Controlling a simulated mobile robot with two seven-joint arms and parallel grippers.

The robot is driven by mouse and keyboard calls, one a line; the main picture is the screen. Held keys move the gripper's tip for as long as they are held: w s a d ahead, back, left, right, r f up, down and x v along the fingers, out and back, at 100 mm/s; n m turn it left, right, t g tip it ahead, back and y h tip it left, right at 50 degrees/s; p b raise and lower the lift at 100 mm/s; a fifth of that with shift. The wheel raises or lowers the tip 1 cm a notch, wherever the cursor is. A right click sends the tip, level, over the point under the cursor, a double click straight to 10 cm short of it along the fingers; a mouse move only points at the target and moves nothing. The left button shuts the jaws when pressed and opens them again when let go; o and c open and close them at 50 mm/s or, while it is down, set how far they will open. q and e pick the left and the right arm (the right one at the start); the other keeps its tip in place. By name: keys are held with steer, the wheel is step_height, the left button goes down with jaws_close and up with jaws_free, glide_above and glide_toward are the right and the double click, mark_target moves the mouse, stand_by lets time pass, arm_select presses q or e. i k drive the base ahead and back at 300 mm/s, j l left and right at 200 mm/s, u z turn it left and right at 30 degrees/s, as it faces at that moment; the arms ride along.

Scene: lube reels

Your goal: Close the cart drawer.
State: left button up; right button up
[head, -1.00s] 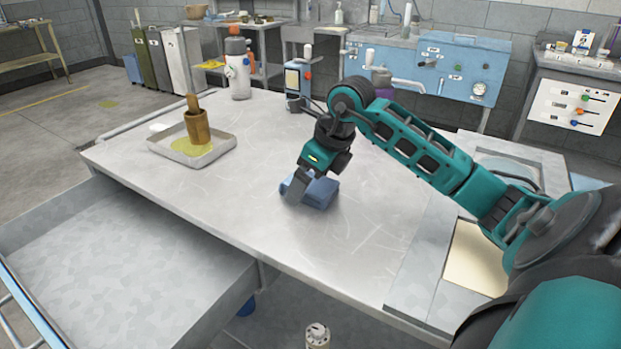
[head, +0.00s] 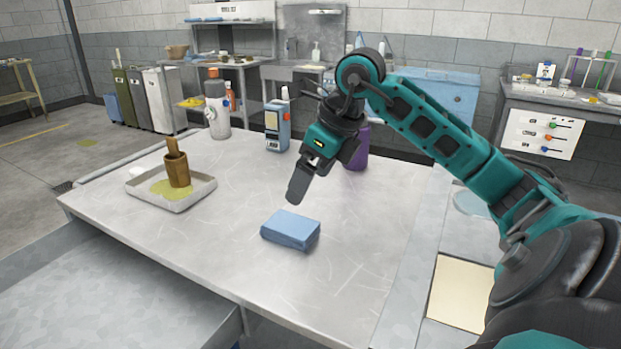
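The cart drawer (head: 120,300) is pulled out at the lower left of the head view, below the edge of the metal cart top (head: 350,215). Its visible floor is bare and its front is out of the picture. My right gripper (head: 297,190) hangs above the cart top, above and behind a blue block (head: 291,229), apart from it. Its fingers overlap from this side, so I cannot see whether a gap lies between them. Nothing shows held in it. My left gripper is not in view.
A tray (head: 205,190) with a yellow-green spill and a brown cup (head: 177,168) stands at the cart's left. A white bottle (head: 216,108), a blue device (head: 277,125) and a purple bottle (head: 357,148) stand at the back.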

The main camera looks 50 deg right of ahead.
mark_target(76, 286)
steer(key=k+j, duration=0.35)
steer(key=j, duration=0.15)
steer(key=k+j, duration=0.35)
steer(key=j, duration=0.15)
